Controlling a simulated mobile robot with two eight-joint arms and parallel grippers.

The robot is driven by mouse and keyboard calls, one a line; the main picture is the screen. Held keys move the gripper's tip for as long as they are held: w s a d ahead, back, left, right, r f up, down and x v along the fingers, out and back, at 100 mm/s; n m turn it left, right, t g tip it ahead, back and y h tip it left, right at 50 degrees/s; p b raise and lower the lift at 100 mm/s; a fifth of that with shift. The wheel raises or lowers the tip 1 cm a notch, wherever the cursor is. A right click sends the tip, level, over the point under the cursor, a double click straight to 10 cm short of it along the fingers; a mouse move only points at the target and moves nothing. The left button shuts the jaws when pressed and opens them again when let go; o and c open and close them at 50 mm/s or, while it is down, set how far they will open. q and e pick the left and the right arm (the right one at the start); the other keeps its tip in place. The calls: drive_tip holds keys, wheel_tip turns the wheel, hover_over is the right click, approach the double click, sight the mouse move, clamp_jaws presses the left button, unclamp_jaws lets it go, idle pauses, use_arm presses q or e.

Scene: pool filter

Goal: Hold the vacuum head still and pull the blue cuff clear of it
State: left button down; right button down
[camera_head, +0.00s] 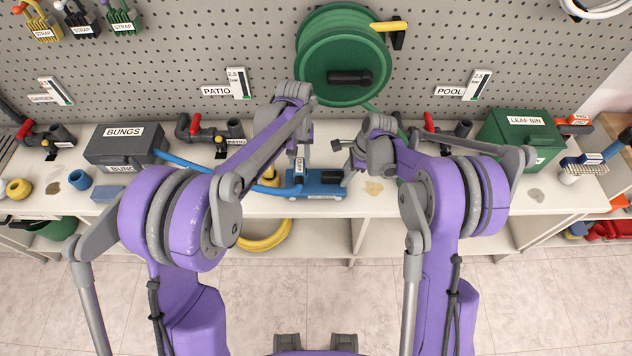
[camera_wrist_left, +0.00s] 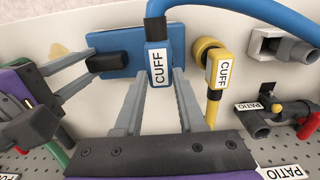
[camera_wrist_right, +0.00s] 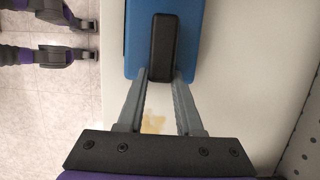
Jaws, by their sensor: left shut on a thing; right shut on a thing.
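The blue vacuum head (camera_head: 316,194) lies on the white bench at the middle. It also shows in the left wrist view (camera_wrist_left: 115,42) and right wrist view (camera_wrist_right: 140,40). Its black grip block (camera_wrist_right: 162,45) stands on top. My right gripper (camera_wrist_right: 162,78) is shut on the near end of this block. The blue cuff (camera_wrist_left: 157,55), with a white CUFF label, is at the end of the blue hose (camera_wrist_left: 235,12). My left gripper (camera_wrist_left: 159,72) is shut on the cuff, one finger on each side. The cuff overlaps the head's edge; I cannot tell whether it is still seated.
A yellow hose with its own CUFF label (camera_wrist_left: 223,68) is close beside my left gripper. A grey BUNGS box (camera_head: 125,150) stands left, a green LEAF BIN (camera_head: 520,140) right. Valves (camera_head: 200,132) line the pegboard (camera_head: 250,50). A green hose reel (camera_head: 345,55) hangs above.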

use_arm(q)
drive_tip(key=shift+r, duration=0.65)
drive_tip(key=shift+r, duration=3.05)
use_arm(e)
drive_tip(key=shift+c, duration=2.4)
unclamp_jaws()
drive_tip(key=v, duration=1.2)
